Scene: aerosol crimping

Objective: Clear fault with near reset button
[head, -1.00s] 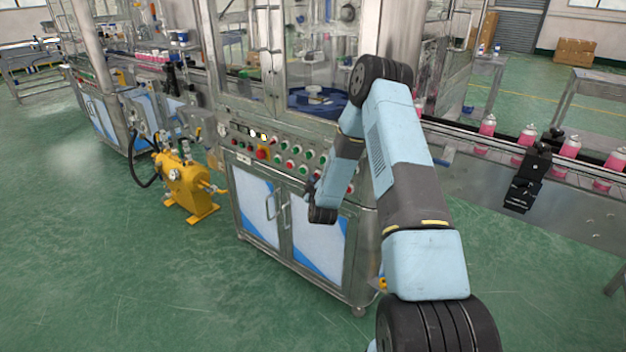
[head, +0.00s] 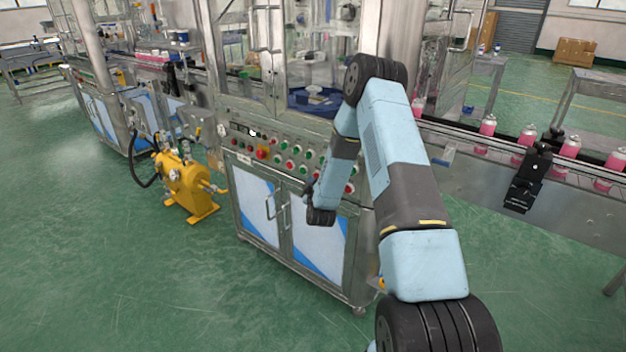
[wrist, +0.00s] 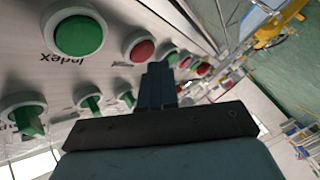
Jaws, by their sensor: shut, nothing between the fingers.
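The control panel (head: 275,148) on the front of the machine cabinet carries rows of green and red buttons and a larger red knob (head: 262,154). My gripper (head: 307,190) is just in front of the panel's lower edge, partly hidden by my wrist. In the wrist view my gripper (wrist: 158,72) is shut and empty, its tips near the panel face. A big green button (wrist: 78,35) marked "Index" and a red button (wrist: 138,47) lie beyond the tips to the left. Contact cannot be told. No reset label is readable.
Green switches (wrist: 90,102) line the panel's near side in the wrist view. Cabinet doors with handles (head: 284,210) are below the panel. A yellow pump (head: 187,185) stands left; a conveyor with pink cans (head: 529,135) runs right. The floor in front is clear.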

